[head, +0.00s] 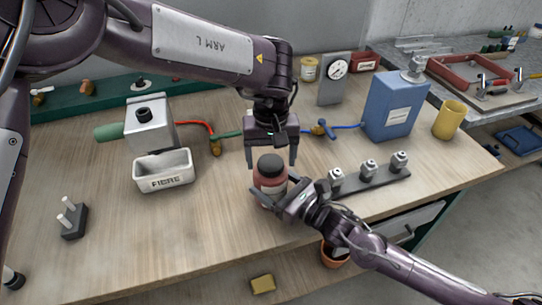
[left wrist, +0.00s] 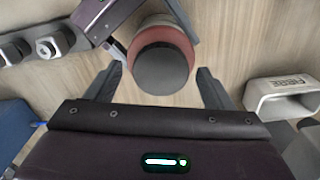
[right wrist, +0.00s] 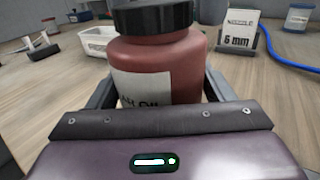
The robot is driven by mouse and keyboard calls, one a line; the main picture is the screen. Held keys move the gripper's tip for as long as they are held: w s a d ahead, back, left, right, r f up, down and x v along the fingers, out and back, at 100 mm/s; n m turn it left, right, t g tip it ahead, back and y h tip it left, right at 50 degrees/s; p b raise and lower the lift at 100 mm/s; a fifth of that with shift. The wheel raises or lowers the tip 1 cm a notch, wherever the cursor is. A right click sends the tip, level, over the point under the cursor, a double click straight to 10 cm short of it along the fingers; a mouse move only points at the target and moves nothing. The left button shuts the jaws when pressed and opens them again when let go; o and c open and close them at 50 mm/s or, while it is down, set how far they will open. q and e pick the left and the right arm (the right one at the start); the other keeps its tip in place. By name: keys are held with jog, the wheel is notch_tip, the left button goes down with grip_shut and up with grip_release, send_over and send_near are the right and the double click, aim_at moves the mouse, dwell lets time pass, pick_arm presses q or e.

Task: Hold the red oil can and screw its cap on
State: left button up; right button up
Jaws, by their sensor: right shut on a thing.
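The red oil can (head: 270,185) stands on the wooden table, with a white label partly reading "OIL" in the right wrist view (right wrist: 165,75). A dark cap (head: 270,164) sits on top of it; I cannot tell how tight it is. My right gripper (head: 275,193) is shut on the can's body from the front right. My left gripper (head: 271,155) points down just above and behind the cap. In the left wrist view its fingers (left wrist: 160,90) are spread on either side of the cap (left wrist: 160,68), apart from it.
A white tray marked "FIBRE" (head: 165,181) stands left of the can. A dark rack (head: 370,188) with several metal fittings lies to the right. A blue can (head: 393,106) and a yellow cup (head: 449,120) stand farther back right. The front left tabletop is mostly clear.

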pick_arm(q)
jog(key=shift+r, duration=2.25)
jog(key=shift+c, duration=0.4)
